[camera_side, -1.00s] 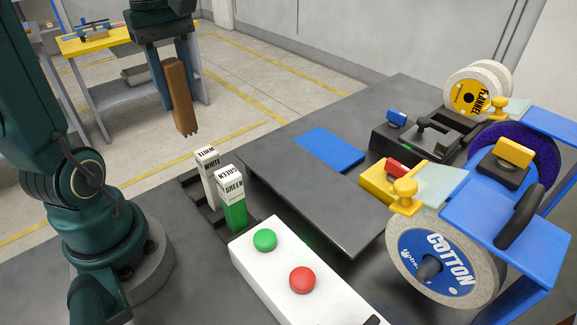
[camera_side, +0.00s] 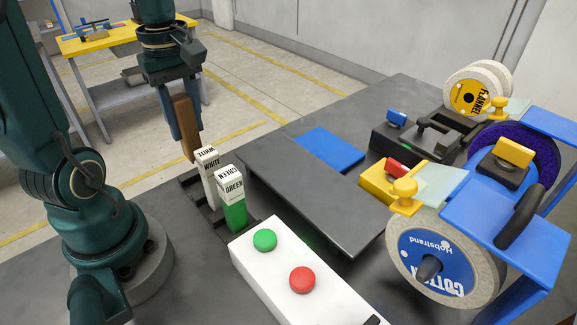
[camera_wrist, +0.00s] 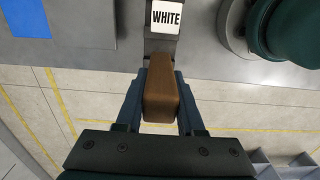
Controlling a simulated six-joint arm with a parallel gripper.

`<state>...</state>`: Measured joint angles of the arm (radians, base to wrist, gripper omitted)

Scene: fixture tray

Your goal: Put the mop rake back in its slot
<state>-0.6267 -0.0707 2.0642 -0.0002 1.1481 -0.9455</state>
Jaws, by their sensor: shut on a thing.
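The mop rake (camera_side: 184,126), a brown block-shaped bar, hangs upright between the fingers of my gripper (camera_side: 181,135). My gripper is shut on it. The rake's lower end is at the far end of the dark slotted rack (camera_side: 217,222), just behind and left of the white bar (camera_side: 210,184) marked WHITE. In the wrist view the rake (camera_wrist: 161,92) sits between both fingers, directly in line with the white bar (camera_wrist: 165,18). The rake's teeth are hidden.
A green bar (camera_side: 233,212) stands in the rack in front of the white one. A white button box (camera_side: 275,262), a dark table plate (camera_side: 290,185) with a blue mat (camera_side: 330,149), and the cotton wheel (camera_side: 402,273) lie to the right.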

